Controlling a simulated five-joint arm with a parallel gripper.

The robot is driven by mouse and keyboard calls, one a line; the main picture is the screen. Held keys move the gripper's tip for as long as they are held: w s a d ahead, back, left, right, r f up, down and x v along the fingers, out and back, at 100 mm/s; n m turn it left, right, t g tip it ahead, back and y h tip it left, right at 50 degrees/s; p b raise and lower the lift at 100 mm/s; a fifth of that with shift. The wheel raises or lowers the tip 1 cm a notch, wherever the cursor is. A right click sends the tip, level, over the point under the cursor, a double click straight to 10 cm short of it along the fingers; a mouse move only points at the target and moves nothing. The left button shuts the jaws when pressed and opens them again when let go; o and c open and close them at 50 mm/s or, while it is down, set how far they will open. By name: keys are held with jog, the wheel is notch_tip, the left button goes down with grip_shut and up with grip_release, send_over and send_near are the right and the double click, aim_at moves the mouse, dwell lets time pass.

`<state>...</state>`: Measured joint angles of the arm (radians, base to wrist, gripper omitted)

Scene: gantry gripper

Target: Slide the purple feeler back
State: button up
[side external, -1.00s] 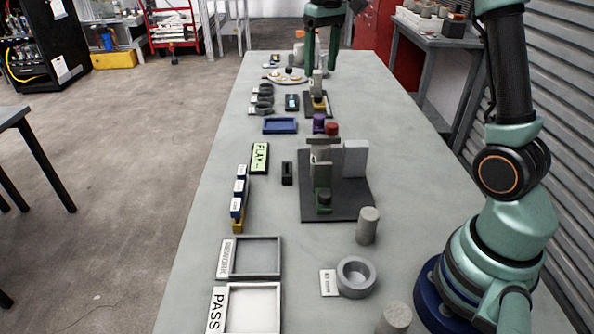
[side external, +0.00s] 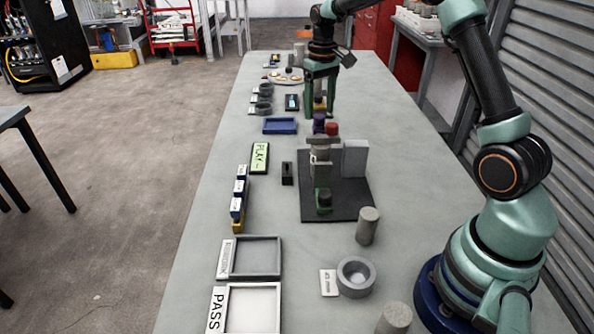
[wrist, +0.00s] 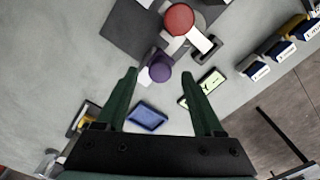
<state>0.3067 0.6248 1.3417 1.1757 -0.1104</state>
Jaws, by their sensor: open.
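The purple feeler (side external: 319,122) stands at the far end of the dark fixture plate (side external: 352,205), just beyond the red knob (side external: 332,129). The fingers (wrist: 159,77) hold nothing. I cannot tell how much height separates the tips from the feeler, and the feeler's lower part is hidden.
A grey block (side external: 355,158) stands right of the feeler on the plate. A grey cylinder (side external: 367,226) and a ring (side external: 356,277) stand in front. Table is clear right of the feeler.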

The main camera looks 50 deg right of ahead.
jog(key=shift+f, duration=1)
grip_shut()
jog(key=shift+r, duration=0.1)
dwell(0.7)
